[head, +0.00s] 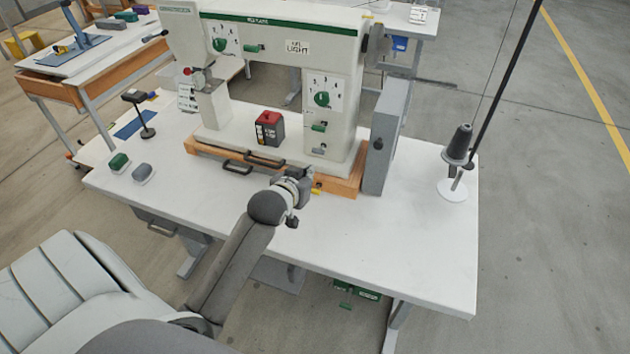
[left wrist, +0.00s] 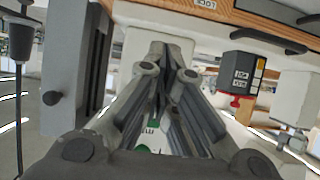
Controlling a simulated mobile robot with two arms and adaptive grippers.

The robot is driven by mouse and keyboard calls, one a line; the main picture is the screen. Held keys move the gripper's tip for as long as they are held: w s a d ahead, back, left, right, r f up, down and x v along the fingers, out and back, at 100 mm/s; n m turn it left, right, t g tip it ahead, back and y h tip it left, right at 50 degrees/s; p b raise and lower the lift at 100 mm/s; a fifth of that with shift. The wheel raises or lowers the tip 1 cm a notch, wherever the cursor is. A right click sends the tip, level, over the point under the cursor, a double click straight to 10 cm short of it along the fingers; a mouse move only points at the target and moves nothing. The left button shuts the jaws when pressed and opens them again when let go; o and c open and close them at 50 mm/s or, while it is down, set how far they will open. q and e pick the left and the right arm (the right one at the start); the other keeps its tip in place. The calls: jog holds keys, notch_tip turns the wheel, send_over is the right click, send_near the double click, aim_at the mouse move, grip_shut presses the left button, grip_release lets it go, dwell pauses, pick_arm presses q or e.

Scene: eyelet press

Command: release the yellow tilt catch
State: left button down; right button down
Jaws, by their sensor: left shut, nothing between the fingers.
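A small yellow piece, which looks like the tilt catch (head: 316,191), shows at the front edge of the machine's orange wooden base (head: 340,186) in the head view. My left gripper (head: 306,180) is right beside it and partly covers it; I cannot tell whether they touch. In the left wrist view the left gripper (left wrist: 172,52) is shut and empty, its fingers pointing at the machine. I cannot make out the catch in that view. The wooden base (left wrist: 230,16) shows there along the top with a white label. My right gripper is not in view.
The white sewing-type machine (head: 262,30) stands on a white table (head: 400,235). A red and dark box (head: 269,128) sits on its bed. Black handles (head: 238,166) are on the base front. A thread spool (head: 459,142) stands at right. The table's front right is clear.

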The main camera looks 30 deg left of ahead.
pick_arm(q)
jog(key=shift+w, duration=0.15)
send_over(314, 190)
jog(key=w, duration=0.3)
jog(key=f, duration=0.4)
jog(key=shift+a+f+p, duration=0.25)
jog(key=shift+a+p, duration=0.05)
jog(key=shift+p, duration=0.1)
jog(key=shift+s+d+f+p, duration=0.2)
jog(key=shift+s+f+p, duration=0.35)
jog(key=shift+s+f, duration=0.5)
jog(key=shift+s+d+f, duration=0.1)
jog(key=shift+s+f, duration=0.2)
jog(key=shift+f, duration=0.15)
jog(key=shift+w, duration=0.1)
jog(key=shift+s+f+b, duration=0.2)
jog(key=shift+b, duration=0.2)
jog(key=shift+t, duration=0.4)
